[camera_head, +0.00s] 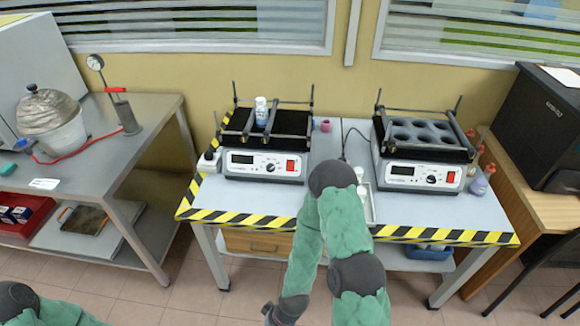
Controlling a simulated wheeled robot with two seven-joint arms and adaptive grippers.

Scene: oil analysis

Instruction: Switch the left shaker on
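The left shaker (265,167) stands at the left of the white table. Its front panel has a dark display, a black knob (270,168) and a red switch (290,165). I cannot tell whether the display is lit. A small blue-and-white bottle (261,111) stands on its black platform. The right shaker (422,176) has a similar panel and a black rack with round holes. My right arm bends up over the table's front edge, with its elbow right of the left shaker. Its wrist reaches the bottom edge, and no fingers show. Only part of my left arm shows at bottom left.
The table (215,190) has a yellow-black striped front edge. Small white containers and a tray (369,206) lie partly behind my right arm. A purple-labelled bottle (480,183) stands at the right end. A metal bench (130,150) is at left, a black box (545,120) at right.

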